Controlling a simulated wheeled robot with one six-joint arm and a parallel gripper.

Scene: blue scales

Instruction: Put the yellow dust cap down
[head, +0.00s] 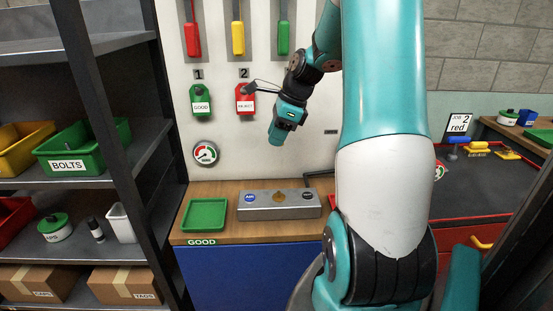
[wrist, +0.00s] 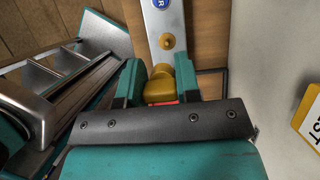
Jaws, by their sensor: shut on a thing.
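My gripper (wrist: 160,83) is shut on the yellow dust cap (wrist: 158,90), which sits between its teal fingers in the wrist view. In the head view my gripper (head: 276,139) points down, well above the grey box on the bench, and the cap cannot be made out there. The grey box (head: 256,212) has a brass-coloured fitting (head: 279,196) on top, between a blue round label and a dark one. In the wrist view the fitting (wrist: 167,42) shows just beyond the cap, apart from it.
A green tray (head: 204,215) marked GOOD lies left of the box on the wooden bench. A gauge (head: 205,153) and hanging tags (head: 201,104) are on the wall behind. A dark shelf with bins stands left. A dark red-edged worktop (head: 480,190) lies right.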

